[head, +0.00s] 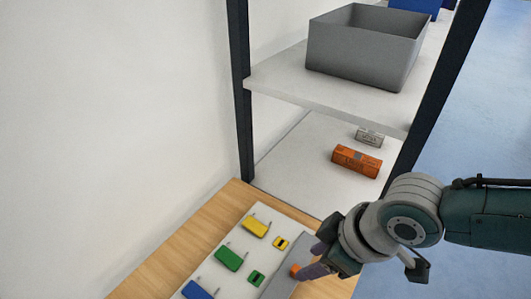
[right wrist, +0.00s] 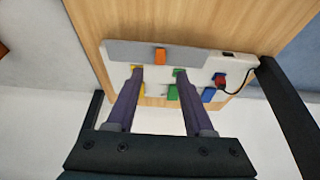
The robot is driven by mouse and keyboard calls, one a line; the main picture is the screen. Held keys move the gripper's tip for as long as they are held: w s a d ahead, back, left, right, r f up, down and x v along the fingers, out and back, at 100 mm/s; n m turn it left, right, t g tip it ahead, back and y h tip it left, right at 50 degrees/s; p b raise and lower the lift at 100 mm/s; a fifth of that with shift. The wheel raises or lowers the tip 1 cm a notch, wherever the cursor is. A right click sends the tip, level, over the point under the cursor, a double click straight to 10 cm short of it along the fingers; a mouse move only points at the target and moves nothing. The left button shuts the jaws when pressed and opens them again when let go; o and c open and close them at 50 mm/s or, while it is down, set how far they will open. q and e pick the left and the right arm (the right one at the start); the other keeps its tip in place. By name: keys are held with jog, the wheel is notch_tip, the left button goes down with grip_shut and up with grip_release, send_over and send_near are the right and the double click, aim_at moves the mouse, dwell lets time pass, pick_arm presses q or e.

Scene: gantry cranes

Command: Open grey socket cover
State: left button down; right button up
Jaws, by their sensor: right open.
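The grey cover (head: 283,282) is a flat panel along the right side of a white board (head: 272,215) in the head view. It bears an orange handle (head: 295,271). In the right wrist view the grey cover (right wrist: 195,52) lies closed-looking across the far part of the board, with the orange handle (right wrist: 160,57) near its middle. My right gripper (head: 314,262) is open and empty close to the handle. In the right wrist view its fingertips (right wrist: 158,70) are apart, short of the handle in the picture; contact is not visible. My left gripper is not in view.
Yellow (head: 256,227), green (head: 229,259) and blue (head: 196,291) pieces sit on the board. A red plug (right wrist: 220,80) with a black cable is at its end. A shelf with a grey bin (head: 365,50) and an orange box (head: 356,161) stands behind.

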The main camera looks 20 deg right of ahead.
pick_arm(q)
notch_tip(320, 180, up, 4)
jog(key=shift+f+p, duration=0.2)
jog(key=shift+p, duration=1)
pick_arm(e)
jog(key=v, duration=0.4)
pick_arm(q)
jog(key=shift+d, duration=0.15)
